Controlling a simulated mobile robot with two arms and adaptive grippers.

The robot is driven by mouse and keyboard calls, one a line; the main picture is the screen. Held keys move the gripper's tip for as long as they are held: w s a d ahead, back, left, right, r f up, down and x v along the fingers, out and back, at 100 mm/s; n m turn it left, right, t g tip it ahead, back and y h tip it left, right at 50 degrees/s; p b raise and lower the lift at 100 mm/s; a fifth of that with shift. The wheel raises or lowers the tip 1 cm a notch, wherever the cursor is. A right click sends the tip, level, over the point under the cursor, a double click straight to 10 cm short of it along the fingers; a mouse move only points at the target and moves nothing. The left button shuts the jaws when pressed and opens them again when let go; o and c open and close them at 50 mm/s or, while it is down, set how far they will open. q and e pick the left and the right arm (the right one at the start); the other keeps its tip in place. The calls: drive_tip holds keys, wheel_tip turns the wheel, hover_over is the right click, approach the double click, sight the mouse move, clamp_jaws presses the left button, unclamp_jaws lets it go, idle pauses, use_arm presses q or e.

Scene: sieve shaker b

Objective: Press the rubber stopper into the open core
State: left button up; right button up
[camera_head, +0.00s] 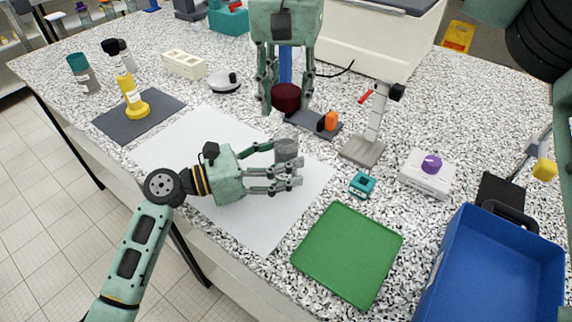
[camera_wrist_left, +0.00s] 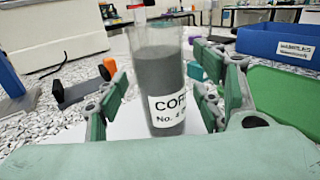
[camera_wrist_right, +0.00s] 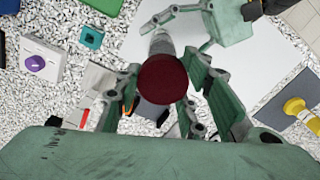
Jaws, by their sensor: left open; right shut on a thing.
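The core (camera_head: 287,148), a clear tube filled with grey material, stands upright over the white sheet. In the left wrist view the core (camera_wrist_left: 158,85) shows a white label and a clear upper rim. My left gripper (camera_head: 291,173) is open, with its fingers on either side of the core. The dark red rubber stopper (camera_head: 286,97) is held in my right gripper (camera_head: 286,104), which points down behind the core in the head view. In the right wrist view the stopper (camera_wrist_right: 163,78) sits between the fingers and partly overlaps the core (camera_wrist_right: 160,43). The stopper is apart from the core.
A green tray (camera_head: 348,254) and a blue bin (camera_head: 497,268) are at the front right. A grey stand (camera_head: 364,150), a white box with a purple knob (camera_head: 427,176) and a small teal block (camera_head: 362,185) stand right of the core. A yellow bottle (camera_head: 133,98) is at left.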

use_arm(q)
drive_tip(key=shift+w+d, duration=0.15)
drive_tip(key=shift+d, duration=0.35)
clamp_jaws()
idle(0.4)
